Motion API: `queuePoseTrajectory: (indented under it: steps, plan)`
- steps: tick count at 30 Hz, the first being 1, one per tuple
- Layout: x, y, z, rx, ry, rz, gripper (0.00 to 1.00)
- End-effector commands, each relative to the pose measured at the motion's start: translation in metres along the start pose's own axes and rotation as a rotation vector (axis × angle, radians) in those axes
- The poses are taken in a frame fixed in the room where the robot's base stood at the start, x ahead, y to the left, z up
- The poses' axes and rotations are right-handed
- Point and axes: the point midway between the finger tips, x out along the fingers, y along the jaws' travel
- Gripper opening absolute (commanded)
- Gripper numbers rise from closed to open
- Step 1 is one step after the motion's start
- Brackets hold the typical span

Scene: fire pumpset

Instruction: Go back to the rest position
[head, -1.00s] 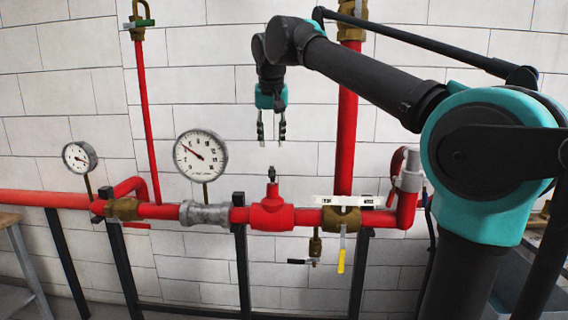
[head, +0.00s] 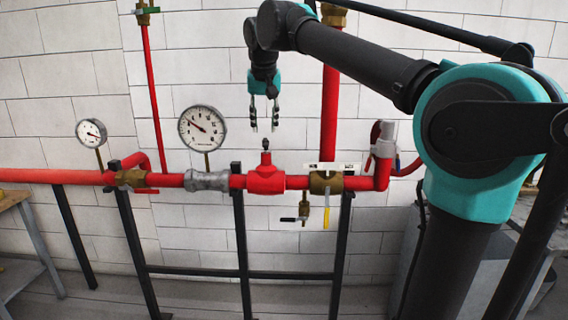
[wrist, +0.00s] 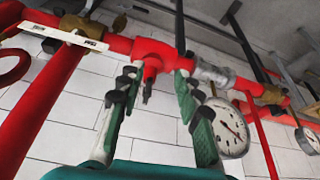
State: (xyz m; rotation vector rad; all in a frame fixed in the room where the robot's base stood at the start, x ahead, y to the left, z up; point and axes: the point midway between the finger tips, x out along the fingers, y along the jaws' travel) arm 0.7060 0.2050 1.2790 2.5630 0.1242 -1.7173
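My gripper (head: 264,130) hangs fingers-down from the arm, in front of the wall and just above the red tee (head: 266,181) with a small dark stem (head: 265,146) on top. Its two fingers are apart with nothing between them. In the wrist view my gripper (wrist: 153,82) is also open and empty. The red tee (wrist: 152,54) and its dark stem (wrist: 147,92) show between and beyond the fingers there. No contact between fingers and stem is visible.
A red pipe (head: 50,176) runs along the white wall on black stands (head: 243,255). Two gauges (head: 203,128) (head: 91,132) rise from it. A valve with a yellow handle (head: 326,217) sits right of the tee. A table (head: 14,199) stands at the left edge.

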Motion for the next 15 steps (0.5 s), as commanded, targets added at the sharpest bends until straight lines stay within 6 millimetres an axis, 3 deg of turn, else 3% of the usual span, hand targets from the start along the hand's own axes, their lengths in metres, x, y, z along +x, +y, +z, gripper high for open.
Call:
queuePoseTrajectory:
  steps: [8,15]
  plan:
    - [0.035,0.022,0.011,0.009,-0.004,0.005,0.34]
    - [0.085,0.055,0.035,0.022,-0.011,0.009,0.34]
